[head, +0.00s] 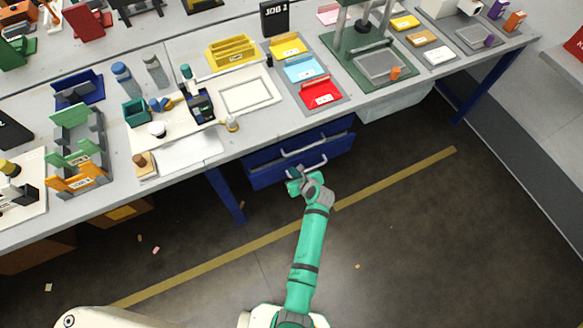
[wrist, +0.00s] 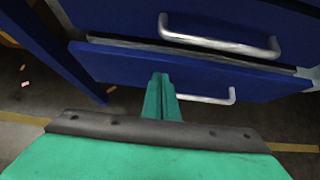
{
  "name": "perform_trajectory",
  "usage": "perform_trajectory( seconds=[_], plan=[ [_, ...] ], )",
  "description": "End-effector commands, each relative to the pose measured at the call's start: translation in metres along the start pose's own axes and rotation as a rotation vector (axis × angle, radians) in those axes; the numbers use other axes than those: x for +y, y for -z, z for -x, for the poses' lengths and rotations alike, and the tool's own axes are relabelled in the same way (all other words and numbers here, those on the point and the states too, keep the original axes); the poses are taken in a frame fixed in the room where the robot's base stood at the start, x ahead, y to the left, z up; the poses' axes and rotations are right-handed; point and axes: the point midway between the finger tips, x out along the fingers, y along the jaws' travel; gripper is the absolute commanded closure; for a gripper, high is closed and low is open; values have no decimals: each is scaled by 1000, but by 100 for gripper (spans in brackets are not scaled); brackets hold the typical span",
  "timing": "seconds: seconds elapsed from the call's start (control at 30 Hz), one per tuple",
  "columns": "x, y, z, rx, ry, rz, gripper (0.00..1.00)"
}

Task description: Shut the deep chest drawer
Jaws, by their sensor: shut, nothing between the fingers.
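The blue drawer chest hangs under the workbench, with two drawer fronts showing in the head view. The upper drawer (head: 318,136) has a silver bar handle; it also shows at the top of the wrist view (wrist: 225,12). The lower, deep drawer (head: 268,177) stands out a little past the upper one. In the wrist view the deep drawer's front (wrist: 130,70) has a dark gap along its top edge. My green gripper (head: 293,186) is in front of the deep drawer, near its handle. Its fingers (wrist: 161,82) are shut and empty; I cannot tell whether they touch the front.
The workbench (head: 185,155) overhangs the chest and carries trays and fixtures. A blue bench leg (head: 226,196) stands left of the chest. A pale bin (head: 395,103) hangs to its right. The floor in front is mostly clear, with a yellow line (head: 250,246) and small scraps.

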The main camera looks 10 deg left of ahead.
Motion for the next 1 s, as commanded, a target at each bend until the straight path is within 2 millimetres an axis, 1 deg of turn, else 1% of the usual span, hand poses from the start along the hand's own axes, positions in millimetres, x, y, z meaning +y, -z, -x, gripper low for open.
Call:
perform_trajectory(
  seconds=[0.1,0.2,0.63,0.9,1.0],
  plan=[
    [0,-8,-9,1,0,-1,100],
    [-1,-13,-14,0,1,-1,100],
    [-1,-15,-16,0,1,-2,100],
    [-1,-31,-34,1,0,0,100],
    [-1,-31,-34,1,1,-2,100]
  ],
)
